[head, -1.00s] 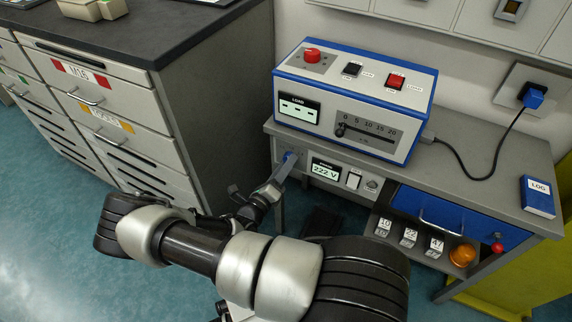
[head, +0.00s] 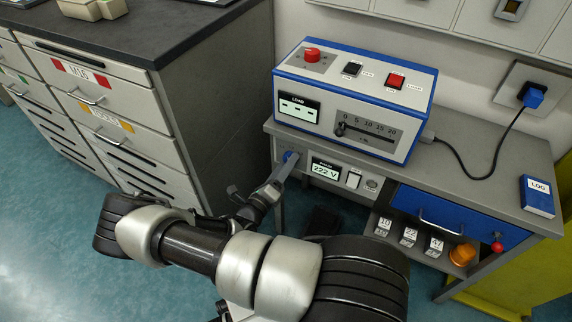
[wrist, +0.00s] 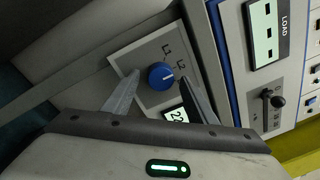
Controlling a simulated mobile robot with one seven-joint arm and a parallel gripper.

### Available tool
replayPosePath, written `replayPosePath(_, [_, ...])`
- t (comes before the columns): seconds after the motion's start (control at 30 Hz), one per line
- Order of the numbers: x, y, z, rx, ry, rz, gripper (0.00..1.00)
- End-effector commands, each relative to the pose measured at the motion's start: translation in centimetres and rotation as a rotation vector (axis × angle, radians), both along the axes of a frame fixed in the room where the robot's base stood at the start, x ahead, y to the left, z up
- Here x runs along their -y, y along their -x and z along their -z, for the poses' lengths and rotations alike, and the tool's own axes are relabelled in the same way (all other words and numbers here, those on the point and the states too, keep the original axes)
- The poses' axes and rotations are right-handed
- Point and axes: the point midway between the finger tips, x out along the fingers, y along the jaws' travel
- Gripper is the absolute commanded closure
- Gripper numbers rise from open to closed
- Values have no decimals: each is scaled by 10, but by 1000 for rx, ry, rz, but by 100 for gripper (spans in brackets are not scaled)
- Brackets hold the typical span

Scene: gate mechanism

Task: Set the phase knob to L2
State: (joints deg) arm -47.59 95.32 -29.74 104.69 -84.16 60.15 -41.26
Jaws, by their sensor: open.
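The blue phase knob (wrist: 160,75) sits on a light plate on the bench front, with labels L1 and L2 readable beside it in the wrist view. Its white pointer line points right in that view, a little below the L2 label. Any further label is hidden behind the right finger. My gripper (wrist: 158,64) is open, with one finger on each side of the knob; I cannot tell whether either finger touches it. In the head view the knob (head: 289,157) is partly covered by my gripper (head: 285,166).
A display reading 222 V (head: 325,170) and a white switch (head: 353,178) are right of the knob. The blue-edged LOAD box (head: 350,100) stands above on the bench. A drawer cabinet (head: 120,110) is at the left, with a gap of floor between.

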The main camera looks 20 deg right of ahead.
Motion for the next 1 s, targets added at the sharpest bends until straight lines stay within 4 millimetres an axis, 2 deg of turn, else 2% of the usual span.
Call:
replayPosePath(0.17, [-22,15,0,-3,-2,-3,48])
replayPosePath(0.5, [-90,63,5,-1,-3,-3,48])
replayPosePath(0.7, [-122,86,7,-1,-3,-3,48])
replayPosePath(1.0, [-139,100,8,-1,0,-1,48])
